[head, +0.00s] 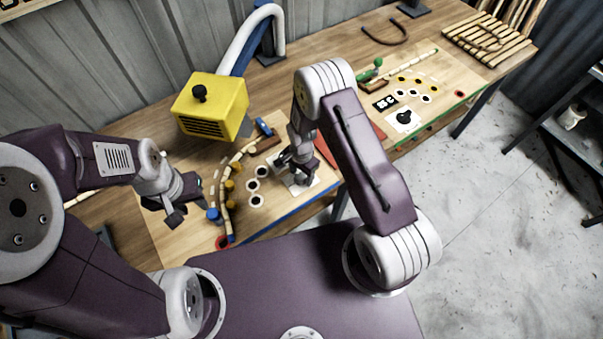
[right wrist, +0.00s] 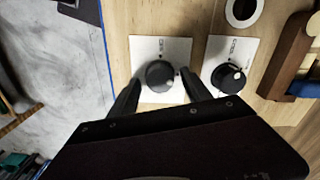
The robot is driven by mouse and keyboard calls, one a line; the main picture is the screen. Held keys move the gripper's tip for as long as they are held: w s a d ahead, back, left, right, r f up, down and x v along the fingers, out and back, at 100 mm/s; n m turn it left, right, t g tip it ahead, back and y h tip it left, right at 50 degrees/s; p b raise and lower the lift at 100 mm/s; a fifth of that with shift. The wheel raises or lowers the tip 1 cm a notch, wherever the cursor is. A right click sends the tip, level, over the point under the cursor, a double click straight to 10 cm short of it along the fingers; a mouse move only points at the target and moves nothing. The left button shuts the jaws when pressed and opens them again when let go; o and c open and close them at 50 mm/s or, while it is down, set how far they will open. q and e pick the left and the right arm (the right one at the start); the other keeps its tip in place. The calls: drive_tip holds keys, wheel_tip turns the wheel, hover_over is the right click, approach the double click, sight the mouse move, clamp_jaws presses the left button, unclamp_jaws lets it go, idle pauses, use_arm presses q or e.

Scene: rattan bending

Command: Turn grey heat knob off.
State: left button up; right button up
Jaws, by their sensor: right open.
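The grey knob (right wrist: 160,75) sits on a white marked plate (right wrist: 176,47) in the right wrist view. My right gripper (right wrist: 159,80) is open, with one finger on each side of the grey knob. I cannot tell whether the fingers touch it. A black knob (right wrist: 228,77) with a white mark sits on a similar plate to the right. In the head view my right gripper (head: 293,165) is low over the bench's front edge and hides the knobs. My left gripper (head: 183,199) hangs over the bench to the left, away from the knobs; its jaw opening is unclear.
A yellow box (head: 211,106) hangs from a blue arm above the bench. A curved rattan strip (head: 224,197) lies among yellow and blue pegs between my grippers. White rings (head: 257,201) lie left of my right gripper. A second work area with a green clamp (head: 371,72) is at right.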

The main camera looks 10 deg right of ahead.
drive_tip(key=shift+w, duration=0.1)
drive_tip(key=c, duration=0.7)
clamp_jaws()
drive_tip(key=shift+n, duration=0.3)
drive_tip(key=n+b, duration=0.1)
drive_tip(key=n, duration=0.2)
drive_tip(key=shift+w+f+n+b, duration=0.1)
drive_tip(key=shift+w+n+b, duration=0.05)
drive_tip(key=shift+n+b, duration=0.2)
drive_tip(key=n+b, duration=0.1)
drive_tip(key=n, duration=0.3)
drive_tip(key=shift+a+n, duration=0.15)
drive_tip(key=shift+n, duration=0.1)
drive_tip(key=n+b, duration=0.1)
drive_tip(key=n, duration=0.3)
drive_tip(key=shift+a, duration=0.1)
drive_tip(key=shift+a+n+b, duration=0.1)
drive_tip(key=shift+n+b, duration=0.45)
drive_tip(key=shift+n, duration=1.95)
drive_tip(key=shift+r, duration=0.2)
